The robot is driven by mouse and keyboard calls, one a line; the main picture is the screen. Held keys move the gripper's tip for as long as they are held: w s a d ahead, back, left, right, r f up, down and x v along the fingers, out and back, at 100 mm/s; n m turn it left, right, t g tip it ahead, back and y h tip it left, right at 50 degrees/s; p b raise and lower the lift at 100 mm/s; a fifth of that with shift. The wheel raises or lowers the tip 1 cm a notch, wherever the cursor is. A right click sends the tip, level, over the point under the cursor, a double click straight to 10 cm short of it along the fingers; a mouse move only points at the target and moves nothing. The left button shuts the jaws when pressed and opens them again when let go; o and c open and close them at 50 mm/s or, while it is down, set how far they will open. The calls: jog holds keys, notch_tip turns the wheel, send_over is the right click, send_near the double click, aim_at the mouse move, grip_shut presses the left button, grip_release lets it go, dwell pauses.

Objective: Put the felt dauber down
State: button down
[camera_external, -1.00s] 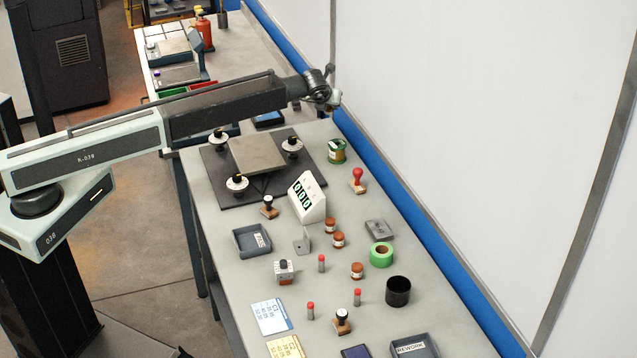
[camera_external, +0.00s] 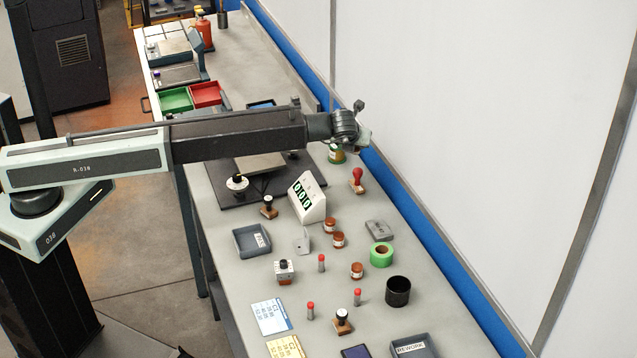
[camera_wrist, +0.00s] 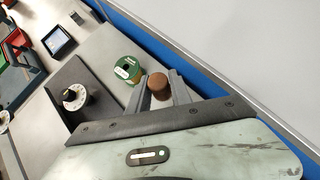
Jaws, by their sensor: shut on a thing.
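The felt dauber shows in the wrist view as a short brown cylinder (camera_wrist: 159,84) between the two grey fingers. My gripper (camera_wrist: 159,77) is shut on it. In the external view my gripper (camera_external: 363,140) is at the far right end of the arm, near the bench's wall-side edge and above the green tin. The dauber cannot be made out there, and the fingers are hardly visible.
A green tin (camera_external: 337,155) stands close below my gripper; it also shows in the wrist view (camera_wrist: 127,69). A red-handled stamp (camera_external: 357,178) stands nearer the camera. Jars, green tape (camera_external: 381,254) and a black cup (camera_external: 397,291) stand farther along. The wall borders the bench.

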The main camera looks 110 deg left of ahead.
jog(key=w+d+m+t, duration=0.1)
jog(key=w+d+m, duration=0.1)
jog(key=w+d, duration=0.8)
jog(key=f+b, duration=1)
jog(key=shift+s+d+f, duration=0.15)
jog(key=shift+s+d, duration=0.1)
jog(key=shift+s, duration=0.15)
jog(key=shift+r, duration=0.25)
jog(key=shift+f, duration=0.2)
jog(key=c, duration=1.2)
grip_release()
jog(key=shift+o, duration=0.2)
jog(key=shift+r, duration=0.1)
